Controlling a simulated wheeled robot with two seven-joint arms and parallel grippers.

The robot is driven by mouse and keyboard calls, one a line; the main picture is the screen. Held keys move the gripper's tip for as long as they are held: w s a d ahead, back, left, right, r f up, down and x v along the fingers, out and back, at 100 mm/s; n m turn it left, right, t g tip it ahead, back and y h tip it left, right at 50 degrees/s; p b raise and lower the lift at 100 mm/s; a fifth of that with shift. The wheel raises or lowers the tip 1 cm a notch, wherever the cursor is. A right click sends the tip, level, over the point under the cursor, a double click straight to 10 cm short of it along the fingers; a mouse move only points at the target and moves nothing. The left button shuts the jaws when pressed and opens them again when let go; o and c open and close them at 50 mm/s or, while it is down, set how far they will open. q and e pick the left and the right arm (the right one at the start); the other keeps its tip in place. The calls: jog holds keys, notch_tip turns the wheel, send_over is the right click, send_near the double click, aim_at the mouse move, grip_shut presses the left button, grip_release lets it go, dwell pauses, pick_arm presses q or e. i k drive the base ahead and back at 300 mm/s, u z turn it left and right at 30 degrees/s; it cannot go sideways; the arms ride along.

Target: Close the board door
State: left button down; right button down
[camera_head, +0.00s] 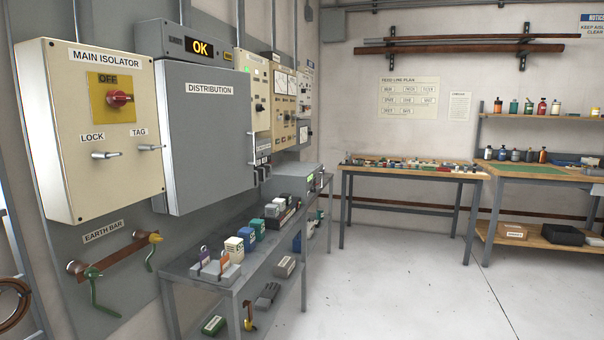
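The grey distribution board (208,130) hangs on the left wall, with a label reading DISTRIBUTION on its broad front door. The door looks flat across the front of the box. I cannot tell from this angle whether it is fully shut or slightly ajar. A box with a lit OK display (199,47) sits directly above it. Neither of my grippers is in view.
The cream main isolator (75,180), its red switch at OFF, is left of the board. Below is a grey bench (205,279) holding padlocks and small boxes. Workbenches (400,170) stand at the back. The floor (400,285) at centre right is clear.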

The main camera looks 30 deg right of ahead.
aim_at(205, 111)
jog(key=z, duration=0.25)
jog(key=i, duration=1.45)
jog(key=u, duration=0.9)
